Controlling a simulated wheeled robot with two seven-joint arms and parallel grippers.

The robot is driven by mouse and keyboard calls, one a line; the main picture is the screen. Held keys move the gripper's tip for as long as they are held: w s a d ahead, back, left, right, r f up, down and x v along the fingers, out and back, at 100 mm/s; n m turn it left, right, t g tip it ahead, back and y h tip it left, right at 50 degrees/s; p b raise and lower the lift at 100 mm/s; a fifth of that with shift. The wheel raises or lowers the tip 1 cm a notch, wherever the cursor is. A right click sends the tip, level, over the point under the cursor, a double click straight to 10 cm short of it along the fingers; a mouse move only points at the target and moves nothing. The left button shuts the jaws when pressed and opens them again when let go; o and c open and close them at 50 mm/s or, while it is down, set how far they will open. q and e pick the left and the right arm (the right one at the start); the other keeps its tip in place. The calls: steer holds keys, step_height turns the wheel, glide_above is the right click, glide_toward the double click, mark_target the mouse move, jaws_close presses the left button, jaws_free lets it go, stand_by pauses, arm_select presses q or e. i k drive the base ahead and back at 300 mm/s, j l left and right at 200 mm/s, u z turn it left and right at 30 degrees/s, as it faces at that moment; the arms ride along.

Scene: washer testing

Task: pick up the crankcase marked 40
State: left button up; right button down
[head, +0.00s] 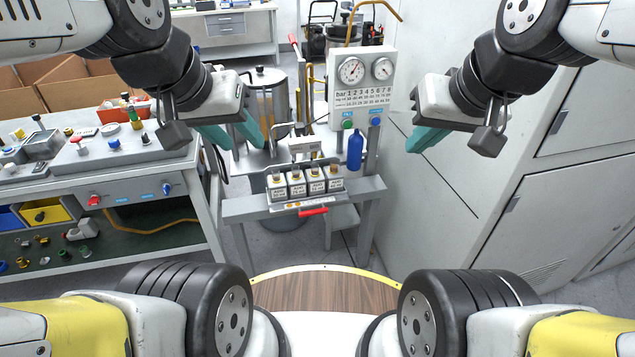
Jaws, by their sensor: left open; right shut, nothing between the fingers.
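Several small white containers (296,185) with brown tops and dark printed labels stand in a row in a rack (312,203) on a grey stand. The print is too small for me to tell which one reads 40. My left gripper (232,138) is open and empty, above and to the left of the row. My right gripper (427,138) is shut and empty, above and to the right of the row. Neither gripper touches a container.
A blue bottle (355,150) stands just right of the row, below a gauge panel (364,84). A metal tank (266,95) stands behind at left. A cluttered workbench (130,195) is on the left, grey cabinets (560,200) on the right. A round wooden top (325,291) is in front.

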mark_target(335, 177)
steer(key=i+l+u, duration=0.2)
steer(key=l+u, duration=0.15)
steer(key=i+l+u, duration=0.1)
steer(key=l+u, duration=0.6)
steer(key=l, duration=0.2)
steer(key=i+l, duration=0.05)
